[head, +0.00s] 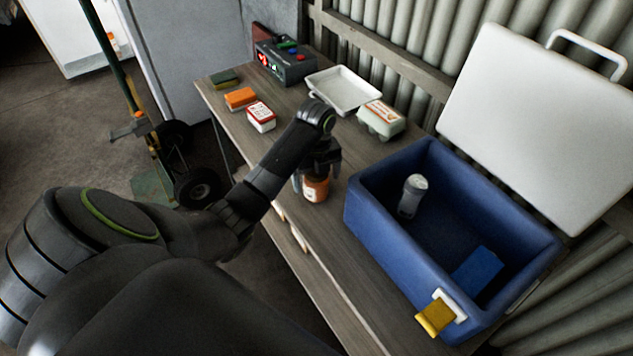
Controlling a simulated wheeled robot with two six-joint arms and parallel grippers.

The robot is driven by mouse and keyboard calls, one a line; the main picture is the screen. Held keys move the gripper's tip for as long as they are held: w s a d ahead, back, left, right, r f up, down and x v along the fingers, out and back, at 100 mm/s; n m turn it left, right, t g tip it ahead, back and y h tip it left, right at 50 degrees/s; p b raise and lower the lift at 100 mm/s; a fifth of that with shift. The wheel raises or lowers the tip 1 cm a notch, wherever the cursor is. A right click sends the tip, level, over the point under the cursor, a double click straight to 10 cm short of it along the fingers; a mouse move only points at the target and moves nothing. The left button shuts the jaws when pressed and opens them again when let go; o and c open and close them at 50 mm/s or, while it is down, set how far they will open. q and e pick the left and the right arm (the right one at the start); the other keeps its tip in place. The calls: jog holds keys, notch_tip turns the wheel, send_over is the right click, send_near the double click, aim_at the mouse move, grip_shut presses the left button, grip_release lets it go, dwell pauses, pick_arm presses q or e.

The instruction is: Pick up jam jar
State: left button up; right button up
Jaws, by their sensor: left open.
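The jam jar (316,189) is a small jar with orange-brown contents and a pale label. It stands on the wooden bench near its front edge, left of the blue cooler box. My left gripper (318,168) is pointed down right over the jar, with its fingers around or just beside the jar's top. The jar's lid is hidden by the gripper, and I cannot tell whether the fingers touch it. My right gripper is not in view.
The open blue cooler (360,213) holds a grey-white bottle (411,195) and a blue block (477,272).

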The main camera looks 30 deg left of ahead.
pick_arm(q)
jog(key=shift+c, duration=0.5)
jog(key=c, duration=1.4)
jog(key=shift+r, duration=0.15)
jog(key=shift+c, duration=0.2)
jog(key=shift+w+r, duration=0.1)
jog(key=shift+r, duration=0.45)
notch_tip(320, 180, up, 8)
jog(key=p, duration=0.5)
jog(key=shift+f, duration=0.25)
jog(key=shift+r+p, duration=0.6)
jog(key=shift+p, duration=0.1)
